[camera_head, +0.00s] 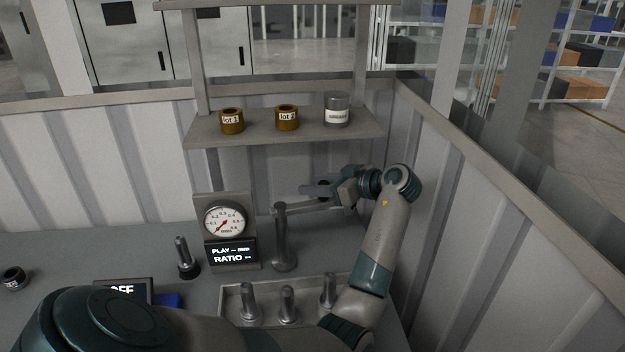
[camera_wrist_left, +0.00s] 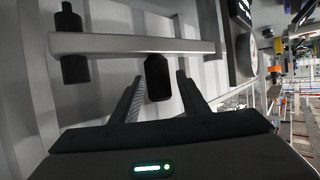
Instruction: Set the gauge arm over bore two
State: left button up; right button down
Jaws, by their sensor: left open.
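The gauge arm (camera_head: 308,208) is a slim grey bar that reaches right from the top of an upright post (camera_head: 283,240), beside the dial gauge (camera_head: 225,222). In the left wrist view the bar (camera_wrist_left: 110,44) crosses the top, with a dark cylinder (camera_wrist_left: 74,62) through its left end. A dark knob (camera_wrist_left: 157,78) on the bar lies between my left fingers. My left gripper (camera_head: 312,190) is open, its fingers either side of the knob; contact cannot be told. Several grey pins stand in a tray (camera_head: 225,304); no bore is clearly visible. My right gripper is not in view.
A shelf (camera_head: 260,133) above holds two brown pots and a grey tin (camera_head: 337,110). A dark-based pin (camera_head: 186,260) stands left of the gauge. A dark ring (camera_head: 14,279) lies at the far left. A ribbed wall (camera_head: 470,220) bounds the bench at right.

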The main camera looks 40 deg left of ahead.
pick_arm(q)
jog(key=shift+x, duration=0.8)
grip_shut()
jog(key=shift+d, duration=0.1)
